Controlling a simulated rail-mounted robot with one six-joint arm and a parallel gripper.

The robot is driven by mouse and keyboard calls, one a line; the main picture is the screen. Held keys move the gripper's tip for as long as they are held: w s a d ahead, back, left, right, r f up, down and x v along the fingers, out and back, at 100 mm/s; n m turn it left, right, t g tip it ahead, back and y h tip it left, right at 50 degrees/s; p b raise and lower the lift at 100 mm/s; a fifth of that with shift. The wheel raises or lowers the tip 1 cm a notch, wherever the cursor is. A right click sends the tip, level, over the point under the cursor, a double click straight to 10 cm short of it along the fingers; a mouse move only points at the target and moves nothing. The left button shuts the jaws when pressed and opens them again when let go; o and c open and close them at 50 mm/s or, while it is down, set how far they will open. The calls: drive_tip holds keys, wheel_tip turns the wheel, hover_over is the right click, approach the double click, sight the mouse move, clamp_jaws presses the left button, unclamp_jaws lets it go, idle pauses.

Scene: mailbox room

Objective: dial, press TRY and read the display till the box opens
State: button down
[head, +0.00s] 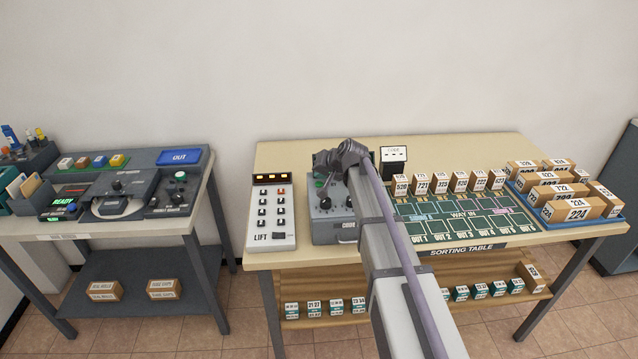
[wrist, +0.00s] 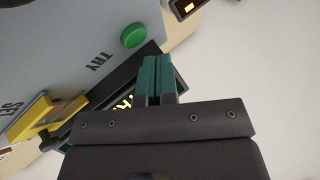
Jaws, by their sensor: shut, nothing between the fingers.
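The grey code box (head: 323,228) stands on the sorting table, with a black knob (head: 325,203) on its face. My arm hides its right part. In the wrist view, its green TRY button (wrist: 134,36) is beside my gripper's fingertips. A yellow part (wrist: 45,118) lies at the left, near the word SET. My gripper (wrist: 150,60) has teal fingers, shut together and empty. Its tips appear apart from the button; their height over the box is unclear.
A LIFT panel (head: 270,215) stands close left of the box. A small white sign (head: 394,156) stands behind my arm. Numbered parcels (head: 450,182) and a blue tray (head: 570,221) of parcels are to the right. A second bench (head: 100,228) with devices is at left.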

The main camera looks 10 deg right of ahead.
sight(329, 208)
drive_tip(key=shift+r+p, duration=2.5)
drive_tip(key=shift+r, duration=0.1)
drive_tip(key=shift+f, duration=0.1)
drive_tip(key=s+f+g, duration=0.1)
drive_tip(key=s, duration=0.3)
drive_tip(key=s+f+n+g, duration=0.1)
drive_tip(key=s, duration=0.2)
drive_tip(key=s+f+g+h, duration=0.1)
drive_tip(key=s, duration=0.3)
drive_tip(key=shift+s+f+g, duration=0.2)
drive_tip(key=shift+s+g, duration=0.1)
drive_tip(key=shift+s, duration=0.05)
drive_tip(key=s+f+n+g+h, duration=0.2)
drive_tip(key=s+g+h, duration=0.1)
drive_tip(key=s, duration=2)
drive_tip(key=shift+s+a+g+h, duration=0.3)
drive_tip(key=shift+s+g, duration=0.1)
drive_tip(key=shift+g, duration=0.3)
drive_tip(key=shift+r, duration=0.1)
